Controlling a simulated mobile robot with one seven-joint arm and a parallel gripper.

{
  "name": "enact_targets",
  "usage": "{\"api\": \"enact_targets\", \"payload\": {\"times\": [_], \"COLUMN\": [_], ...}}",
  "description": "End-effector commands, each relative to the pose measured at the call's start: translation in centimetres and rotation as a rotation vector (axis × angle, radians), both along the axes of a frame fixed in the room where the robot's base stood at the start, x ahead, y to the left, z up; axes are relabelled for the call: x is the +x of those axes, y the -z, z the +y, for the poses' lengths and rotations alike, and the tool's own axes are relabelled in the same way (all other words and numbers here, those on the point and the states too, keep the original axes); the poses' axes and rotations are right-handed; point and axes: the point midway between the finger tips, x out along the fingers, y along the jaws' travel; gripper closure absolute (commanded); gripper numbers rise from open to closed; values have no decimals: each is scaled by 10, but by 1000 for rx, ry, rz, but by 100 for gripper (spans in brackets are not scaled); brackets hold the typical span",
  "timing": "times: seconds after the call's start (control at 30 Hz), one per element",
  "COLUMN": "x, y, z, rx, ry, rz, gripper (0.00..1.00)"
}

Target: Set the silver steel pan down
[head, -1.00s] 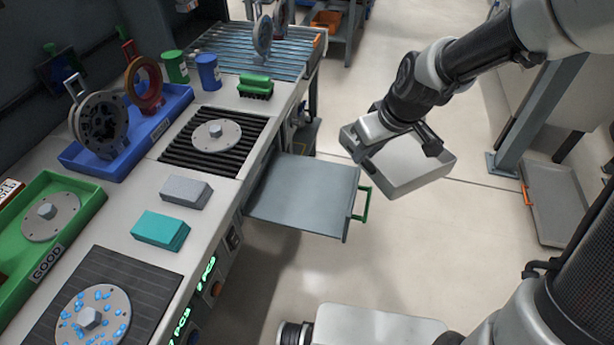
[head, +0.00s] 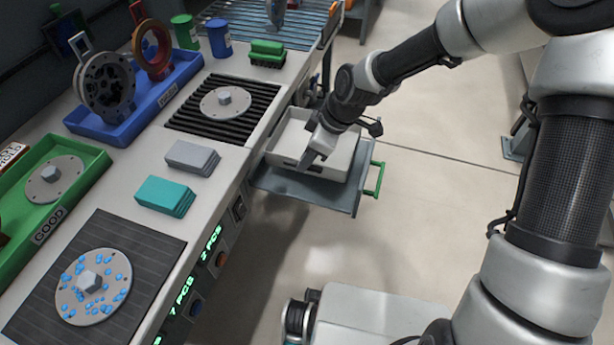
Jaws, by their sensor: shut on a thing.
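The silver steel pan (head: 335,160) is a shallow, open rectangular tray in the head view, right of the workbench. It is over the grey pull-out shelf (head: 300,188) with the green handle (head: 375,179), roughly level. I cannot tell whether its underside touches the shelf. My gripper (head: 308,160) is shut on the pan's near wall. The fingertips are partly hidden by the wrist. The pan looks empty, though my arm hides part of its inside.
The workbench on the left holds a black grate with a disc (head: 225,102), grey (head: 192,157) and teal blocks (head: 165,195), a blue tray (head: 120,130) and a green tray (head: 85,185). The floor to the right (head: 440,200) is clear.

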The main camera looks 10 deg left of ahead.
Motion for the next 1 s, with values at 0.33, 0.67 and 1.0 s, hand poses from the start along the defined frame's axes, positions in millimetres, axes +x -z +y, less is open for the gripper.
{"api": "enact_targets", "payload": {"times": [0.33, 0.67, 1.0], "x": [0, 1, 0], "y": [32, 57, 60], "z": [1, 1, 0], "rx": [0, 2, 0], "ry": [-1, 0, 0], "rz": [-2, -5, -1], "gripper": [100, 100, 66]}}
